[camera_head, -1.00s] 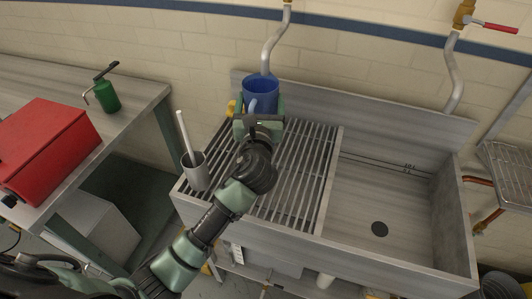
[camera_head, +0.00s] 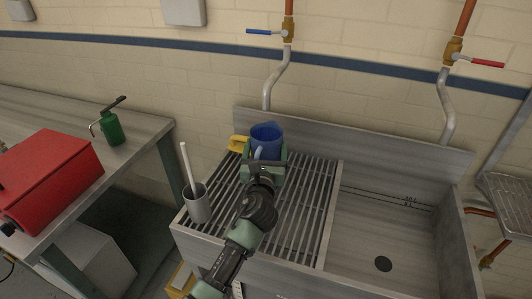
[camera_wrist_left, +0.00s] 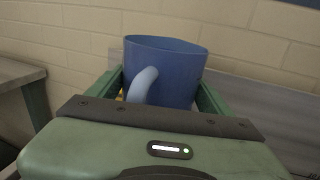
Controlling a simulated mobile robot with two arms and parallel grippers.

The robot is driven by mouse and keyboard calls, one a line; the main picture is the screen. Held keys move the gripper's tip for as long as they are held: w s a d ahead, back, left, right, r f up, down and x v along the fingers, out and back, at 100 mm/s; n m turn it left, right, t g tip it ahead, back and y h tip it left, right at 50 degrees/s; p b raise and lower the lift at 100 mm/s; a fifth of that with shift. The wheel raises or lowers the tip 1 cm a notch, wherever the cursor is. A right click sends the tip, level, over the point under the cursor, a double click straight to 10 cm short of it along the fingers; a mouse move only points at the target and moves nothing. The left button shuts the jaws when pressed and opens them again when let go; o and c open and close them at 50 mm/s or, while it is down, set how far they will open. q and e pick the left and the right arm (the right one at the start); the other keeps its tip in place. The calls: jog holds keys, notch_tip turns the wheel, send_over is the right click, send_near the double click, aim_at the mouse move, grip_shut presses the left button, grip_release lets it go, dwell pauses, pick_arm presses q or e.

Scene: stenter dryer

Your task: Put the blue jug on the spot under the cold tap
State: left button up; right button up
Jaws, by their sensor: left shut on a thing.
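The blue jug (camera_head: 266,138) is upright at the back of the slatted rack, below the spout of the blue-handled tap (camera_head: 268,32). I cannot tell whether its base touches the slats. My left gripper (camera_head: 264,160) is shut on the jug. In the left wrist view the jug (camera_wrist_left: 165,65) sits between the two green fingers, its pale handle facing me. The tap's pipe (camera_head: 274,80) ends above and close to the jug. The spot under it is hidden by the jug and gripper. My right gripper is not in view.
A yellow object (camera_head: 238,143) lies just left of the jug. A grey cup with a white stick (camera_head: 196,203) stands at the rack's left front. The sink basin (camera_head: 385,225) is right of the slatted rack (camera_head: 312,200), under a red-handled tap (camera_head: 470,58). A red box (camera_head: 48,180) is on the left bench.

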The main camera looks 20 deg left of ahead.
pick_arm(q)
jog(key=shift+w+f, duration=0.1)
jog(key=shift+f, duration=0.5)
jog(key=o, duration=1.8)
jog(key=shift+o, duration=0.2)
jog(key=shift+r, duration=0.2)
jog(key=shift+s+d+f, duration=0.1)
jog(key=shift+s, duration=0.3)
jog(key=b+v, duration=0.1)
jog(key=v, duration=1)
jog(key=shift+s, duration=0.15)
